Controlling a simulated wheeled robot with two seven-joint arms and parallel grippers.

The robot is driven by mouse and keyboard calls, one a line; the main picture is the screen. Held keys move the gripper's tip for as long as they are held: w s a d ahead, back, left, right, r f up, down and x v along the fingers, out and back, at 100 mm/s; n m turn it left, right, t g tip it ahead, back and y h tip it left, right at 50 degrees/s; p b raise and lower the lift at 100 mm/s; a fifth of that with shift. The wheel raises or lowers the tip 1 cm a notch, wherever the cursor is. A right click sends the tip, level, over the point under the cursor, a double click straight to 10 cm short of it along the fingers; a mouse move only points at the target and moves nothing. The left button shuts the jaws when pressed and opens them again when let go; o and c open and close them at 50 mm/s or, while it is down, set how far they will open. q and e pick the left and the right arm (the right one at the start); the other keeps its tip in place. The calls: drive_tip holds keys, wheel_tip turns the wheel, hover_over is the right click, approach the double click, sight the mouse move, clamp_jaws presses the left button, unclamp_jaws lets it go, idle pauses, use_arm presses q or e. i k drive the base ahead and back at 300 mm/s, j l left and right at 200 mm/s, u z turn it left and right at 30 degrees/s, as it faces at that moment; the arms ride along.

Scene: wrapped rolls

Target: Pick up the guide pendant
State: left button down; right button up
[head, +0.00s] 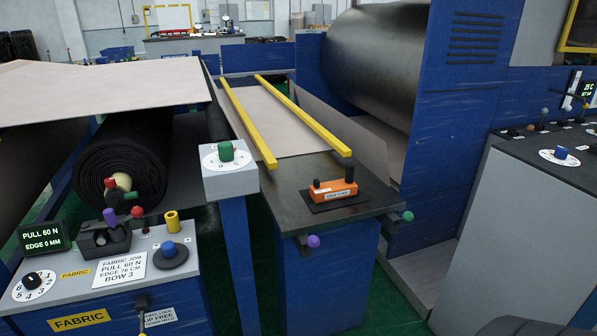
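The guide pendant appears to be the small orange box (333,191) with a white label and two black knobs on top, one tall and one short. It lies on a black mat (319,206) on the dark top of a blue stand (300,180), near the stand's front right. Nothing is touching it from above. Neither of my grippers can be made out in the head view. A dark shape at the bottom right edge is cut off, and I cannot tell what it is.
Two yellow rails (305,115) run back from the stand. A grey post box with a green knob (230,172) stands to its left. A control panel (105,270) is at front left, and a grey console (490,220) at right.

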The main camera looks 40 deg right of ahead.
sight(337, 189)
drive_tip(key=z, duration=1.35)
